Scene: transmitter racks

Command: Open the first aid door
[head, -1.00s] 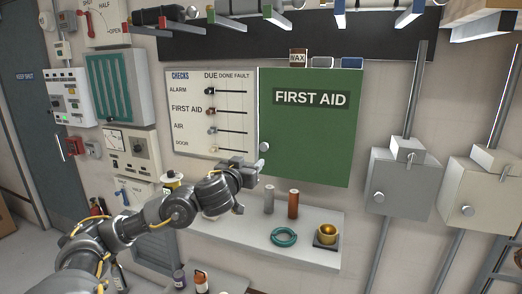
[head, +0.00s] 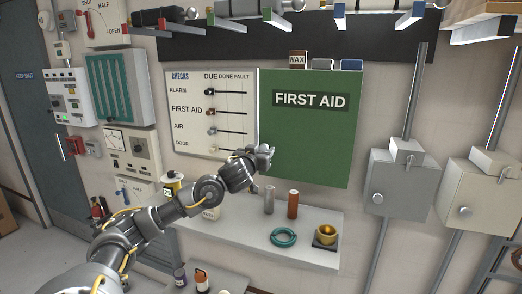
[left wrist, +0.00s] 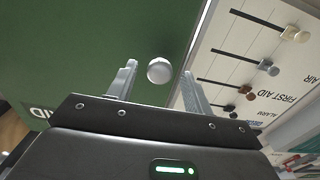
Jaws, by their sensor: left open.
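The green first aid door (head: 310,135) is flat and closed against its cabinet, with a white FIRST AID label near its top. Its round pale knob (left wrist: 160,70) shows in the left wrist view between the open fingers, near the door's edge. My left gripper (head: 266,155) is at the door's lower left edge in the head view and covers the knob there. It also shows in the left wrist view (left wrist: 160,84), with the fingers apart on either side of the knob; contact cannot be told. My right gripper is not in view.
The checks board (head: 212,112) with sliders stands directly left of the door. Below is a shelf (head: 220,231) with two cylinders, a teal ring (head: 284,237) and a brass cup (head: 325,233). Grey boxes (head: 402,184) hang to the right.

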